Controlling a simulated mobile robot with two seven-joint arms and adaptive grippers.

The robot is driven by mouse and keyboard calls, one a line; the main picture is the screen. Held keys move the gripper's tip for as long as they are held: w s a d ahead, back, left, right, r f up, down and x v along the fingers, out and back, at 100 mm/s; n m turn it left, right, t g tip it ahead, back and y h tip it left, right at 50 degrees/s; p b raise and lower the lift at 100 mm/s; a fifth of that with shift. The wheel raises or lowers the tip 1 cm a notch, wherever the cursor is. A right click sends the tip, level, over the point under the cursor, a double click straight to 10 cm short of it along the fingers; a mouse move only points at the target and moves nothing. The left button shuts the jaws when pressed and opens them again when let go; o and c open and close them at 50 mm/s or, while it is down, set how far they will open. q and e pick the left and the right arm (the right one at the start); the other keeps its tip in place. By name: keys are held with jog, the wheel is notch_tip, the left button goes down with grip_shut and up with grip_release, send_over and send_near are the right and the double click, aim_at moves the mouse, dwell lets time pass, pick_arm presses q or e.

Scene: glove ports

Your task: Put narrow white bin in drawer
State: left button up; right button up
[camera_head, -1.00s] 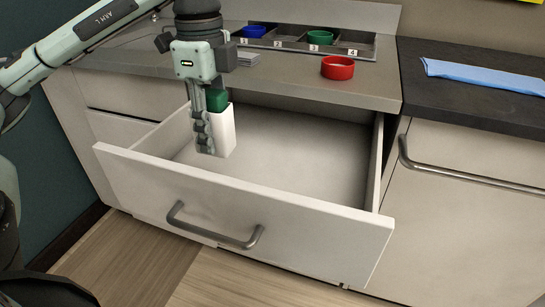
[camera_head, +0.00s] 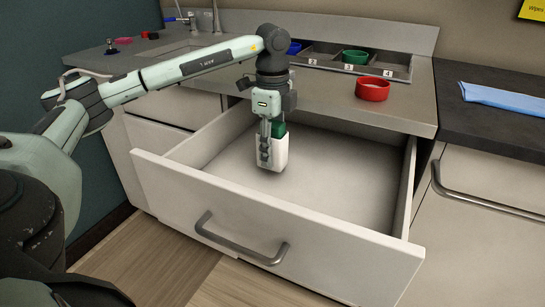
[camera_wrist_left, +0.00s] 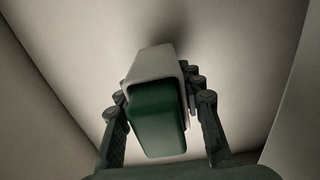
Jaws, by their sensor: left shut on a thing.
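The narrow white bin (camera_head: 280,158) is upright inside the open drawer (camera_head: 345,180), with a green block-like thing (camera_head: 278,130) in its top. My left gripper (camera_head: 265,158) points down and is shut on the bin, one finger on its near side. In the left wrist view the white bin (camera_wrist_left: 152,66) and the green thing (camera_wrist_left: 157,120) sit between the fingers of the left gripper (camera_wrist_left: 165,110), above the pale drawer floor. I cannot tell whether the bin's base touches the floor. My right gripper is not in view.
The drawer front (camera_head: 270,235) has a grey bar handle (camera_head: 240,243). On the counter above are a red round container (camera_head: 372,89) and a grey sectioned tray (camera_head: 327,57) with blue and green round containers. A blue cloth (camera_head: 505,99) lies at right. The drawer's right part is empty.

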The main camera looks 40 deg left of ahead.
pick_arm(q)
jog(key=shift+f, duration=1.1)
jog(key=shift+f, duration=0.1)
jog(key=o, duration=1)
jog(key=shift+c, duration=0.2)
jog(key=shift+o, duration=1)
